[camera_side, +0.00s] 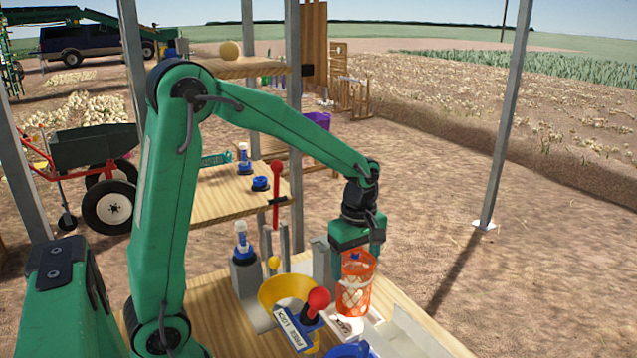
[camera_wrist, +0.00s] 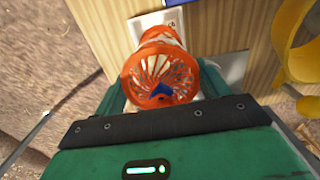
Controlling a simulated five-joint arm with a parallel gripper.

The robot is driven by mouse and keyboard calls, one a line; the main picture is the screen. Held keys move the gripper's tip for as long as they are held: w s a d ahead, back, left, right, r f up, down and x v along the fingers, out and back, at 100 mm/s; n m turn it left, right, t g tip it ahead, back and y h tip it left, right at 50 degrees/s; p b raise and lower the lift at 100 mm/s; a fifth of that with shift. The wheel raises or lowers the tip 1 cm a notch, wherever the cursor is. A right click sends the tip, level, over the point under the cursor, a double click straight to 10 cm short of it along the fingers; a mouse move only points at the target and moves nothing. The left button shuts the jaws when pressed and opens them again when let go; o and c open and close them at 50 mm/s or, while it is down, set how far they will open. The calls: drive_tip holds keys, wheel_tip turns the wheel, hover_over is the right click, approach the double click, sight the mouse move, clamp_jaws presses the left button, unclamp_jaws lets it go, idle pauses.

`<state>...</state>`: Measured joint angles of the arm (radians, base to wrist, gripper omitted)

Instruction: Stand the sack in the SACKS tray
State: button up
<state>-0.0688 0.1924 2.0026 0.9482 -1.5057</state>
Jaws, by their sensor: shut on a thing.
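The sack (camera_side: 355,288) is an orange mesh tube with pale contents, close to upright in the side view. My gripper (camera_side: 357,252) is shut on its upper part from above. In the wrist view the sack (camera_wrist: 160,72) stands out beyond the jaws, its round end facing the camera with a dark blue piece at its middle. A white tray (camera_side: 412,332) with a lettered label plate (camera_side: 347,328) lies at the bench's right edge, by the sack's lower end. The label plate also shows in the wrist view (camera_wrist: 150,22). I cannot tell whether the sack's base touches anything.
A yellow funnel (camera_side: 285,292) and a red-knobbed lever (camera_side: 317,300) with a lettered plate stand just left of the sack. A grey post (camera_side: 321,262) is close behind it. A blue part (camera_side: 350,350) sits at the front. Open ground lies to the right.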

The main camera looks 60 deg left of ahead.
drive_tip(key=shift+f, duration=1.85)
drive_tip(key=o, duration=1.2)
drive_tip(key=shift+f, duration=0.15)
wheel_tip(320, 180, up, 12)
drive_tip(key=shift+r, duration=0.2)
drive_tip(key=shift+s, duration=0.1)
